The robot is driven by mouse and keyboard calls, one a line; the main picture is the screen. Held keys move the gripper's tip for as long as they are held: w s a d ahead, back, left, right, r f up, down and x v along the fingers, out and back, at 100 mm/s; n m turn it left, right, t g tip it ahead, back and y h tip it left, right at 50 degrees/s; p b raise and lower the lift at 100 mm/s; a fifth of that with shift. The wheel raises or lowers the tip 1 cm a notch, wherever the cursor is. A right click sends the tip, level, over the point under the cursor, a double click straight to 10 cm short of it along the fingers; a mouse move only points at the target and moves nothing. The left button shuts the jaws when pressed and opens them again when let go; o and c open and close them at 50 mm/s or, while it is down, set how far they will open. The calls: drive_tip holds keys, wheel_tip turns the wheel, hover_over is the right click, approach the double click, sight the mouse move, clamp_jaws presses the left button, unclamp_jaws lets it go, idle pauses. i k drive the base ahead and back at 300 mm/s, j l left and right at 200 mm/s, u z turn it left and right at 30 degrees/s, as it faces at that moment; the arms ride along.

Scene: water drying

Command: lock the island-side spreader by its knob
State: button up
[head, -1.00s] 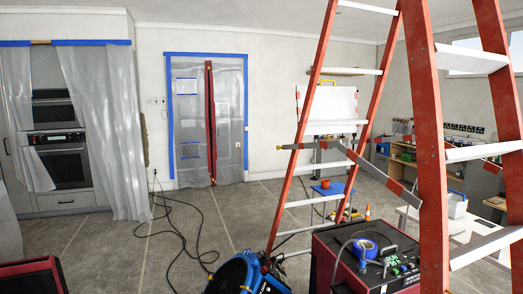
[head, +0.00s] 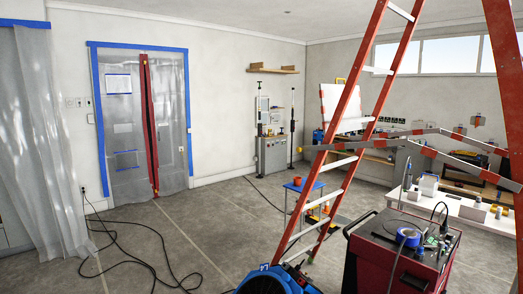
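A red stepladder (head: 346,112) with pale steps stands at the right in the head view. The lower bar (head: 455,160) slopes down to the right toward the near ladder leg (head: 501,75). A small yellowish knob (head: 300,150) shows at the upper bar's left end. I cannot tell which bar is island-side or whether either is locked. My gripper is not in view.
A red equipment cart (head: 395,270) and a blue round machine (head: 275,282) stand near the ladder's foot. A black cable (head: 150,232) lies across the left floor. A small blue stool (head: 300,188) and white table (head: 465,205) stand behind. The middle-left floor is open.

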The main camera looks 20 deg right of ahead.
sight(381, 143)
drive_tip(key=i+j, duration=0.2)
drive_tip(key=i, duration=0.25)
drive_tip(key=i+j, duration=0.25)
drive_tip(key=i, duration=0.15)
drive_tip(key=i+j, duration=0.2)
drive_tip(key=i, duration=0.25)
